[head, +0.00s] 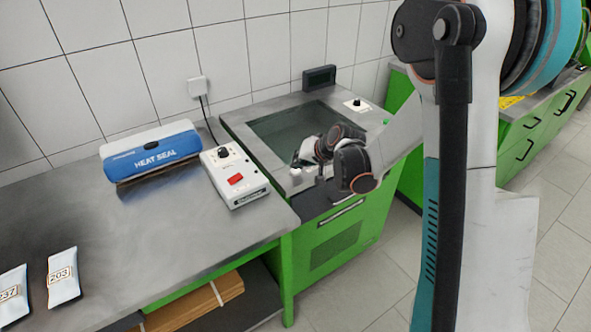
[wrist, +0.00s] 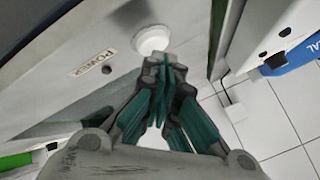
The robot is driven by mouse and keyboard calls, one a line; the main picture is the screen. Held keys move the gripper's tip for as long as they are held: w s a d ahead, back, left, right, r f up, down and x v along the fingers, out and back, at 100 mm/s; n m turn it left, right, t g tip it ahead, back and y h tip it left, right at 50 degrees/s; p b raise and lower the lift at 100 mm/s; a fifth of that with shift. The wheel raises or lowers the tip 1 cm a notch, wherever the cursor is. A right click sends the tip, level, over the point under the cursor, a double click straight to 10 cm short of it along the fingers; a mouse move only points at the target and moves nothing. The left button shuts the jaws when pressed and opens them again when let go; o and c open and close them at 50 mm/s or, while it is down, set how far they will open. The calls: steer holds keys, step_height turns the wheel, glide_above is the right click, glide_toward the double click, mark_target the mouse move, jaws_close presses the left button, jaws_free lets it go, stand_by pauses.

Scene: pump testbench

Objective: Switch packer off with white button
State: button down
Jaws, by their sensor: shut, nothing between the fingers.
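The packer is the green cabinet with a grey metal top (head: 235,122) and a sunken dark basin, right of the workbench. In the wrist view a round white button (wrist: 152,40) sits on its grey panel, beside a label reading POWER (wrist: 92,62). My gripper (wrist: 165,64) is shut and empty, its teal-lined fingertips just by the button's lower right edge. I cannot tell whether they touch it. In the head view my gripper (head: 299,162) is low over the packer's front rim. The button is hard to make out there.
A blue heat sealer (head: 152,153) and a white control box (head: 234,178) with a red switch stand on the workbench, left of the packer. A black display (head: 319,78) and a knob (head: 356,104) are at the packer's back. White pouches (head: 63,276) lie front left.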

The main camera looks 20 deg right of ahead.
steer(key=shift+r, duration=0.55)
step_height(320, 180, up, 6)
steer(key=p, duration=0.4)
stand_by(1.3)
